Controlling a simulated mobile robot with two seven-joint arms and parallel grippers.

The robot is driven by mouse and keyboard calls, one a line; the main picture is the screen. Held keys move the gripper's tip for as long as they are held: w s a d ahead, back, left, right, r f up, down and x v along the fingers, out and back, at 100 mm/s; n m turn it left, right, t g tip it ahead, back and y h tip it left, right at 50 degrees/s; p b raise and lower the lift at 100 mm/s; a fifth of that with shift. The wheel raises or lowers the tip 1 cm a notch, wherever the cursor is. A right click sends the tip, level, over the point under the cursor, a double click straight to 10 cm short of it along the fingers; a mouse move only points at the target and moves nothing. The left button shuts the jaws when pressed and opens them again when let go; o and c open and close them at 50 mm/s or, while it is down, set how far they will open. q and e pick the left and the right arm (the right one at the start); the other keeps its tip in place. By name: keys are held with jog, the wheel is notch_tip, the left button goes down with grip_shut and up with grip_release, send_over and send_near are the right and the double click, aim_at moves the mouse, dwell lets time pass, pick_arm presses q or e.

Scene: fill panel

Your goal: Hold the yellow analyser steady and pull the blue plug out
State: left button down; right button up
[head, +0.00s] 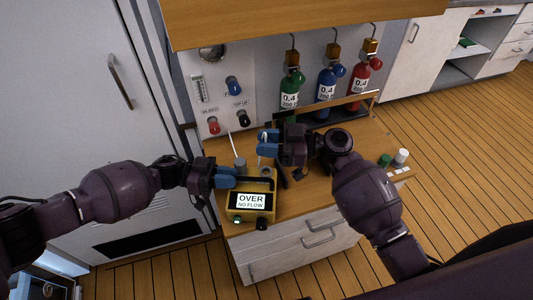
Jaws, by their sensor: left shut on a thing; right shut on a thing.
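The yellow analyser (264,214) stands on the front left of the wooden counter, its label reading "OVER NO FLOW". My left gripper (234,182) is shut on the analyser at its upper left edge. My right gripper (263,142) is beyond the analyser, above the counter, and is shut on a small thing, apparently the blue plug. The gripper's own blue fingers mostly hide it, so its outline is hard to make out. The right fingers look clear of the analyser's body.
Green (290,92), blue (326,86) and red (358,82) cylinders stand at the back. A wall panel (208,90) has blue, red and black knobs. A grey cup (240,164) stands behind the analyser. White and green small containers (400,157) are at the right.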

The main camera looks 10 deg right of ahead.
pick_arm(q)
jog(key=shift+f, duration=0.1)
pick_arm(e)
jog(key=shift+r, duration=3.5)
pick_arm(q)
jog(key=c, duration=1)
grip_release()
jog(key=v, duration=1.2)
